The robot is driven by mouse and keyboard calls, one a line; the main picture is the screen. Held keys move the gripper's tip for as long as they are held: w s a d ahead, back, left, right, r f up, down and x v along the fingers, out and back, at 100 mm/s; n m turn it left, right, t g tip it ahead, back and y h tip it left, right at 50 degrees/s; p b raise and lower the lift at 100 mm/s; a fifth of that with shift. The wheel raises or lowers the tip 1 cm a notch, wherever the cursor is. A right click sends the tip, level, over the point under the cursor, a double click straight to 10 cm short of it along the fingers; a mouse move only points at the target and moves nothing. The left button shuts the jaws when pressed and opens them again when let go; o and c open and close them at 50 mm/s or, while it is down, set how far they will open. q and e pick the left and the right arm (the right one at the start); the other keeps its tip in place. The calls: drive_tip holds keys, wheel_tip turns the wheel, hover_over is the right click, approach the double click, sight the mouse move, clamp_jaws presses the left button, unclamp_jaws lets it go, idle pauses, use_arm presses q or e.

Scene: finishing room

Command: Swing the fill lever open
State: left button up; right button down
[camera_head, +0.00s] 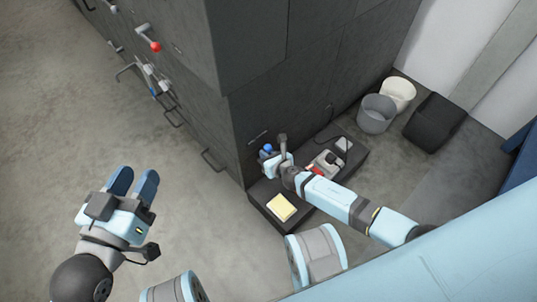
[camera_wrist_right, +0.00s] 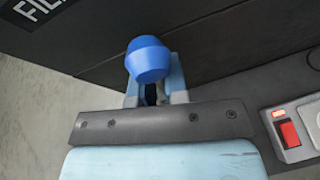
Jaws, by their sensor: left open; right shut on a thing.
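The fill lever's blue knob (camera_head: 267,147) shows at the dark cabinet's corner in the head view, just above my right gripper (camera_head: 268,157). In the right wrist view the blue knob (camera_wrist_right: 148,60) stands between the fingers of my right gripper (camera_wrist_right: 157,85), which is shut on the lever. The lever's shaft is mostly hidden by the knob and fingers. A label panel (camera_wrist_right: 35,10) with the letters "FIL" is cut off at the top left. My left gripper (camera_head: 134,184) is open and empty over the floor, away from the cabinet.
A low dark bench (camera_head: 262,190) holds a yellow pad (camera_head: 282,207) and a device with a red switch (camera_wrist_right: 289,134). Two bins (camera_head: 376,114) and a black box (camera_head: 435,122) stand right. A red-knobbed lever (camera_head: 155,46) and several handles line the cabinet. Left floor is clear.

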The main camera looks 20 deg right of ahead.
use_arm(q)
drive_tip(key=shift+a+f, duration=0.1)
drive_tip(key=shift+a, duration=0.2)
use_arm(e)
drive_tip(key=shift+s+a+n+t+h, duration=0.15)
drive_tip(key=shift+a+n+t+h, duration=0.15)
drive_tip(key=shift+n, duration=0.1)
use_arm(q)
drive_tip(key=shift+f, duration=0.1)
use_arm(e)
drive_tip(key=c, duration=1.2)
unclamp_jaws()
use_arm(q)
drive_tip(key=shift+s, duration=0.1)
use_arm(e)
drive_tip(key=shift+o, duration=0.2)
